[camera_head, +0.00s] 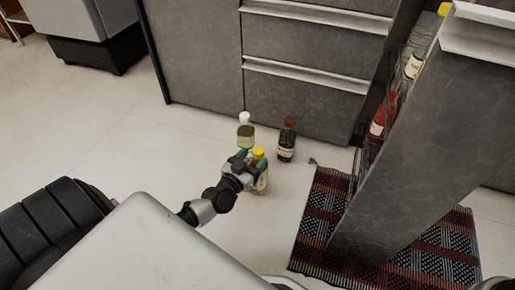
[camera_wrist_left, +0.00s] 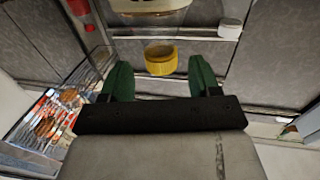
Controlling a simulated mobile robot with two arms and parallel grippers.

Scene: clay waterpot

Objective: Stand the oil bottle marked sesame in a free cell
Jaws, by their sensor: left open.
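A bottle with a yellow cap (camera_head: 258,152) stands on the floor, partly hidden by my left gripper (camera_head: 249,160). My left gripper is open, its green fingers on either side of this cap. In the left wrist view the yellow cap (camera_wrist_left: 160,60) shows between the two finger tips (camera_wrist_left: 161,72); I cannot tell whether they touch it. A white-capped bottle (camera_head: 245,134) with yellow-green contents and a dark bottle (camera_head: 286,146) stand just behind. I cannot read which label says sesame. The pull-out wire rack (camera_head: 369,154) is at the right; its free cells cannot be made out.
The rack holds a red bottle (camera_head: 378,124) and other bottles (camera_head: 414,64). Its tall grey front panel (camera_head: 415,140) stands over a patterned rug (camera_head: 316,222). Grey drawers (camera_head: 300,95) close off the back.

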